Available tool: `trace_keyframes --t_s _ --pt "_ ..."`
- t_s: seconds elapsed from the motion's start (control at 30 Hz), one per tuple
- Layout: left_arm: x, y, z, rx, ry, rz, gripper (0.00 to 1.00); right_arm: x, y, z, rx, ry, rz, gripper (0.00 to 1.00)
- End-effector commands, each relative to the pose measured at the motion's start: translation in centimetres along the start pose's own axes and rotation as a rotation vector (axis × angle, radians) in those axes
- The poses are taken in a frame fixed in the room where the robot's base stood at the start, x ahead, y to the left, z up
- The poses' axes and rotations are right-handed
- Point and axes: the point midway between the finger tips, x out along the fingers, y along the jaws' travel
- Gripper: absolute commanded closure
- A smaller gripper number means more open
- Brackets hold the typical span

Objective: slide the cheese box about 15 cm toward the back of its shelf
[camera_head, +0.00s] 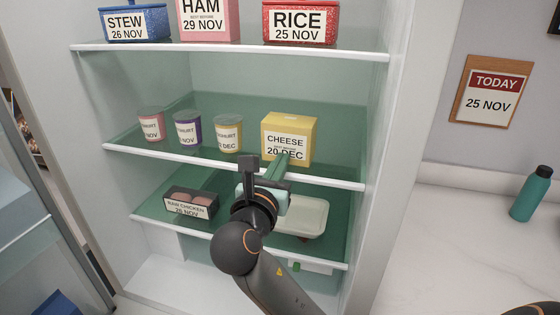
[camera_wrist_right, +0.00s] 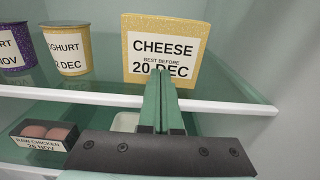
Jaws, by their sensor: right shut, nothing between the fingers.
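The yellow cheese box (camera_head: 291,122) with a white label "CHEESE 20 DEC" stands upright on the middle glass shelf (camera_head: 340,178), near its front edge at the right. It also shows in the right wrist view (camera_wrist_right: 135,72). My right gripper (camera_head: 284,158) is shut with nothing between its green fingers. The fingertips (camera_wrist_right: 160,74) point at the lower part of the box's front label, covering a bit of it. I cannot tell whether they touch it. Green shelf shows behind the box. My left gripper is not in view.
Several yoghurt pots (camera_head: 228,133) stand left of the cheese. The shelf above holds stew (camera_head: 135,22), ham and rice (camera_head: 300,22) boxes. Below are raw chicken (camera_head: 190,202) and a pale tray (camera_head: 305,215). The cabinet's right wall (camera_head: 385,120) is close to the cheese.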

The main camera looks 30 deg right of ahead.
Motion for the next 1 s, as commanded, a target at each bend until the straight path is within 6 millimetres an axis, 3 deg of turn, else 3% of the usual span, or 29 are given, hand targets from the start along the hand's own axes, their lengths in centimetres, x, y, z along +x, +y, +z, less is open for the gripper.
trace_keyframes --t_s 0.37,0.7,1.0 --pt "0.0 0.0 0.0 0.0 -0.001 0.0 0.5 0.3 0.0 0.0 -0.001 -0.001 -0.001 1.0" --pt "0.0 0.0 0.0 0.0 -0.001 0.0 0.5 6.8 0.0 0.1 -0.002 -0.004 -0.002 1.0" --pt "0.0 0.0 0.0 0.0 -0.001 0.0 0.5 7.7 0.0 0.0 0.001 0.0 0.001 1.0"
